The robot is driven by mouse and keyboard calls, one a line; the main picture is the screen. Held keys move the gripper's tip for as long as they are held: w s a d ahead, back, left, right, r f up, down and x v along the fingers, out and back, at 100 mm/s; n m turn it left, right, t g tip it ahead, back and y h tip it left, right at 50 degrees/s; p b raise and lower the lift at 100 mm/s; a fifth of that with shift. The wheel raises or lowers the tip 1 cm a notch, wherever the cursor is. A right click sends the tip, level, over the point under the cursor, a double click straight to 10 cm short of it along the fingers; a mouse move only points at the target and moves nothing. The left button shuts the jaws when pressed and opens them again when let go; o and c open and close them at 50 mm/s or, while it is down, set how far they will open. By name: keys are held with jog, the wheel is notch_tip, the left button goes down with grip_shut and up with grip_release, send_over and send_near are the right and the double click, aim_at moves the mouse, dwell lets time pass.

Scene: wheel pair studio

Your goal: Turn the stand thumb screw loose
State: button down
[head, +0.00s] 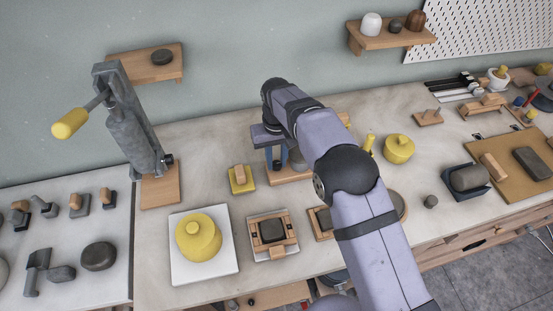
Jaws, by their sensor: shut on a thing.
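My gripper (276,158) points down in the middle of the bench, with its blue fingers close together. It is shut on a small part at the stand, taken to be the thumb screw; the fingers hide the screw itself. The stand's wooden base (287,178) shows below and to the right of the fingers. A grey rounded part (297,158) shows just right of the fingers, partly behind my arm. My arm covers most of the stand, so I cannot tell how far the screw is turned.
A lever press (130,125) with a yellow handle stands at left. A yellow block (242,180) sits left of the gripper. A yellow lidded pot (200,238) on a white tile and a wooden frame (272,255) are in front. Another yellow pot (398,148) stands right of my arm.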

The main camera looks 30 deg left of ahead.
aim_at(277, 163)
jog(key=c, duration=1.5)
grip_release()
jog(key=shift+r+b, duration=1.15)
jog(key=shift+r, duration=2.6)
